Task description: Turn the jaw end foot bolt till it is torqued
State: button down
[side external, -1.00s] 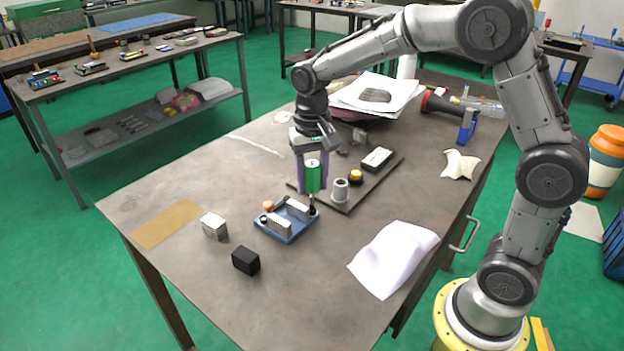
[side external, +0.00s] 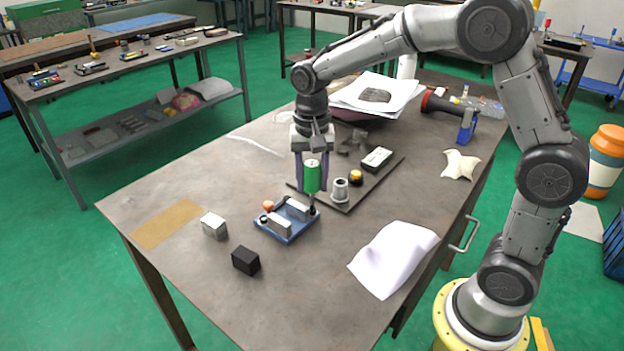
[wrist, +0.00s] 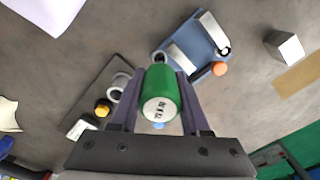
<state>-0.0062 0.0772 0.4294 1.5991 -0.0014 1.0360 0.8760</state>
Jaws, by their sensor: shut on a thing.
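My gripper (side external: 312,180) is shut on a green-handled driver (side external: 312,177), held upright. In the wrist view the green handle (wrist: 160,95), with a marked white end cap, sits between the two purple fingers. The driver's dark lower end comes down at the right-hand corner of the blue chuck base (side external: 287,238). Two grey jaw blocks stand on this base, one of them the front block (side external: 279,228). The foot bolt under the driver is hidden, so I cannot tell how the tip sits on it.
A dark board behind carries a grey cylinder (side external: 340,190), a yellow-topped part (side external: 355,177) and a white box (side external: 377,158). An orange knob (side external: 267,206) sits at the chuck's left. A metal block (side external: 214,226) and a black block (side external: 246,261) stand nearby.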

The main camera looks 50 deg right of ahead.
jog(key=shift+s+f, duration=0.1)
jog(key=shift+f, duration=0.1)
jog(key=m, duration=0.3)
jog(key=shift+m, duration=0.9)
jog(key=shift+m, duration=0.6)
jog(key=shift+n, duration=0.4)
jog(key=shift+r, duration=0.95)
jog(key=shift+r, duration=0.1)
